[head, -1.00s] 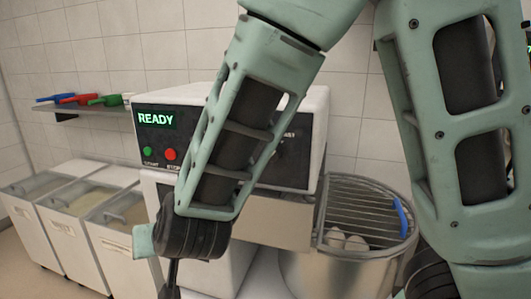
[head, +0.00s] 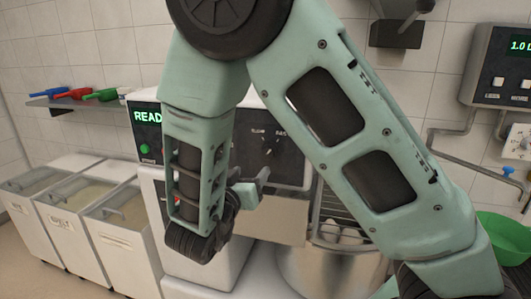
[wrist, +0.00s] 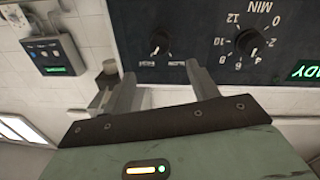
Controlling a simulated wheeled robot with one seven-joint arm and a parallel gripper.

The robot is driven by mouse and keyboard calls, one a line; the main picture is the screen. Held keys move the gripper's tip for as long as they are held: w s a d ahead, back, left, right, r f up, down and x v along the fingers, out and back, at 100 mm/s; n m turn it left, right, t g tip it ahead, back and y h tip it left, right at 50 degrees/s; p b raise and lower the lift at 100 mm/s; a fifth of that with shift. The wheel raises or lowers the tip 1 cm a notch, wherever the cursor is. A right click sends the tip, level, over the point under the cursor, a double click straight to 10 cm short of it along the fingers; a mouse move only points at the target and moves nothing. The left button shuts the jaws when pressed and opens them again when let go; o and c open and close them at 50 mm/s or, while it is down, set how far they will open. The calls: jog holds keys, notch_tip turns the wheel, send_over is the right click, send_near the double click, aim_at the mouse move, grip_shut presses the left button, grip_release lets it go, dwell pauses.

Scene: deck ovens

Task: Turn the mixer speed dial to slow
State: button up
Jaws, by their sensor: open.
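The mixer speed dial (head: 267,147) is a small dark knob on the mixer's black panel, under the labels SLOW and FAST. In the upside-down wrist view the dial (wrist: 160,42) sits just beyond the fingertips, roughly centred between them. Its pale mark appears to point to the lower left there, but I cannot read the small label. My gripper (head: 264,177) is in front of the panel, a little below the dial. It also shows in the wrist view (wrist: 161,70), with its fingers apart and nothing between them.
A timer dial (wrist: 248,42) marked MIN is right beside the speed dial in the wrist view. The green start button (head: 145,149) is at the panel's left. The mixer bowl (head: 335,270) stands below, partly hidden by my arm. Ingredient bins (head: 125,250) stand at left.

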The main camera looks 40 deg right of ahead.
aim_at(266, 154)
jog(key=p+x, duration=0.2)
jog(key=x, duration=0.9)
jog(key=shift+w+d, duration=0.15)
jog(key=shift+d, duration=0.05)
jog(key=c, duration=1)
